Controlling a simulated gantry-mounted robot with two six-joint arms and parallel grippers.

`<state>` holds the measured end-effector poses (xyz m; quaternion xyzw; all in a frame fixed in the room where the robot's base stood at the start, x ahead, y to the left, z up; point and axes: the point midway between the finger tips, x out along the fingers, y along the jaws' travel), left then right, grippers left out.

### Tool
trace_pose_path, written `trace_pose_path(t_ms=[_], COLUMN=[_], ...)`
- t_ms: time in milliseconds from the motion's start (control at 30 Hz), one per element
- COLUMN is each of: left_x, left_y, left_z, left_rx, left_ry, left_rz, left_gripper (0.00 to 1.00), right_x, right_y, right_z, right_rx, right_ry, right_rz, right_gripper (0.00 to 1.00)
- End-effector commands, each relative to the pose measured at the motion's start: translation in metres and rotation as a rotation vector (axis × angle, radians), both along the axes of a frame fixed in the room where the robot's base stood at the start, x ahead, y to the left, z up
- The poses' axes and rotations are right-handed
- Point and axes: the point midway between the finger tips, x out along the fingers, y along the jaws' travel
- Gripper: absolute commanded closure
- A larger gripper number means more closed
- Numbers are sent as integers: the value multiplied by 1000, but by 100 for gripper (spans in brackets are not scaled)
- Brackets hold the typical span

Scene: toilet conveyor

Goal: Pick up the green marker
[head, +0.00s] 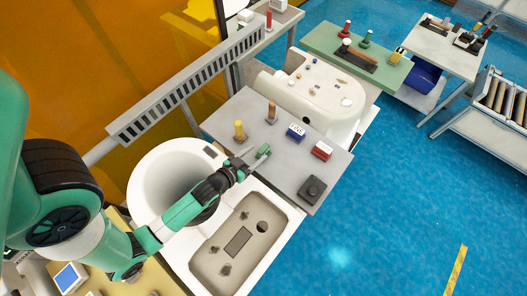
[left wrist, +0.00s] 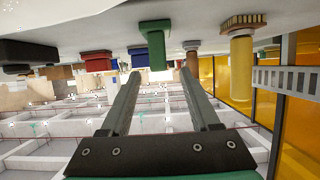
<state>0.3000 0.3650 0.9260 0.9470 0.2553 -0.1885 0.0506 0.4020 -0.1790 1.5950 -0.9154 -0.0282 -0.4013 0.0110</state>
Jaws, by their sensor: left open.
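The green marker (head: 263,152) stands on the grey table (head: 258,102), right at the tip of my left gripper (head: 247,160) in the head view. In the left wrist view, which looks upside down, the green marker (left wrist: 156,50) hangs from the table surface, in line with the gap between the fingers. My left gripper (left wrist: 160,74) is open, with nothing between its fingers. The marker appears just beyond the fingertips; I cannot tell whether they touch. My right gripper is in neither view.
A yellow peg (head: 239,131), a brown peg (head: 271,111), a blue block (head: 296,131), a red block (head: 322,150) and a black button box (head: 312,188) share the table. A white toilet bowl (head: 150,175) and tank part (head: 275,215) lie below my arm.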

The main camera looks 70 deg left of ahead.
Motion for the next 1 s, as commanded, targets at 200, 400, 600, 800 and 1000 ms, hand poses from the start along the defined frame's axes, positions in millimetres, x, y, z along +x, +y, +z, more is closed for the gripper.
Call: trace_pose_path(t_ms=[200,400,600,800,1000], left_x=[14,39,42,42,41], left_y=[8,22,23,23,23], left_z=[-8,-21,-22,-21,-21], left_rx=[0,0,0,0,0], left_ry=[-2,-1,0,0,0], left_rz=[0,1,0,0,0], left_gripper=[38,38,38,63,99], right_x=[0,0,0,0,0], right_y=[0,0,0,0,0], right_z=[-4,-9,-9,-9,-9], right_rx=[0,0,0,0,0], right_ry=[0,0,0,0,0], right_rz=[0,0,0,0,0], right_gripper=[0,0,0,0,0])
